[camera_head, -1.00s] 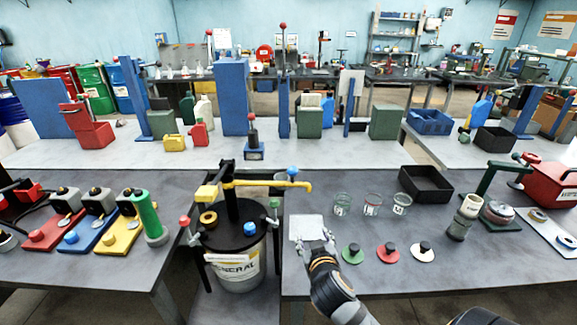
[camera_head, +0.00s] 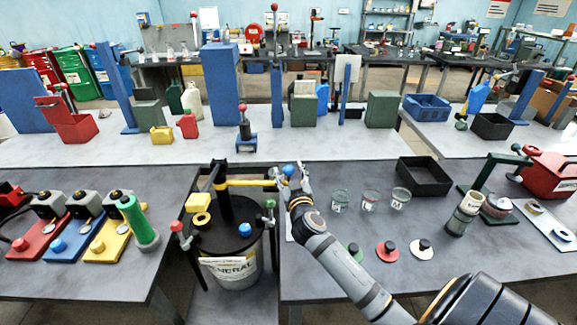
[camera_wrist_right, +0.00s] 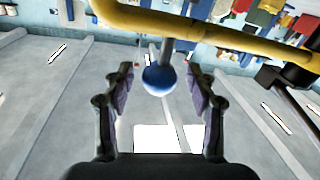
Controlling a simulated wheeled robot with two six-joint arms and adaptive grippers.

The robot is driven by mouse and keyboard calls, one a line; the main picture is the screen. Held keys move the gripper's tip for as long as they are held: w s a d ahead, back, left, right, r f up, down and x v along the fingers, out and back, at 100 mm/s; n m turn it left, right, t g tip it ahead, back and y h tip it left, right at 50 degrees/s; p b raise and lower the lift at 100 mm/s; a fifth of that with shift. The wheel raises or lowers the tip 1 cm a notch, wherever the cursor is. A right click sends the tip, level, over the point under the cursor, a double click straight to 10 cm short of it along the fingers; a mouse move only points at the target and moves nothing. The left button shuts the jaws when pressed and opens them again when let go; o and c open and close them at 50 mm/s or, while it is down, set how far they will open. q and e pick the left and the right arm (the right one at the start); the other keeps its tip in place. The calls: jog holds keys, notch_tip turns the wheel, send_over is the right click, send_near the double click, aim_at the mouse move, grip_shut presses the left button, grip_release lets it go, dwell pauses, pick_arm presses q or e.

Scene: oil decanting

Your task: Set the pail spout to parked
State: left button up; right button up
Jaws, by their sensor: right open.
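The pail (camera_head: 232,271) stands in the gap between the two front tables, with a black lid and a label reading GENERAL. A black post (camera_head: 222,190) rises from its lid and bears the yellow spout (camera_head: 248,183), which points right. A blue ball knob (camera_head: 288,170) sits at the spout's end. My right gripper (camera_head: 291,178) is at that end, open. In the right wrist view, the blue knob (camera_wrist_right: 158,80) lies between the open fingers of my right gripper (camera_wrist_right: 160,82), with clear room on both sides. The yellow spout (camera_wrist_right: 200,27) crosses beyond it. My left gripper is not in view.
Small jars (camera_head: 370,200) and a black bin (camera_head: 424,177) stand on the right table, with coloured discs (camera_head: 387,251) in front. A green cylinder (camera_head: 138,222) stands on the left table. Red and green knobs flank the pail lid.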

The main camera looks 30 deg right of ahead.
jog(key=shift+w+d+r, duration=0.1)
jog(key=shift+w+r, duration=0.05)
jog(key=shift+w, duration=0.3)
jog(key=shift+c, duration=0.3)
jog(key=c, duration=0.5)
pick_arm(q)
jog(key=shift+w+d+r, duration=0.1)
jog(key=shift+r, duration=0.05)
pick_arm(e)
grip_shut()
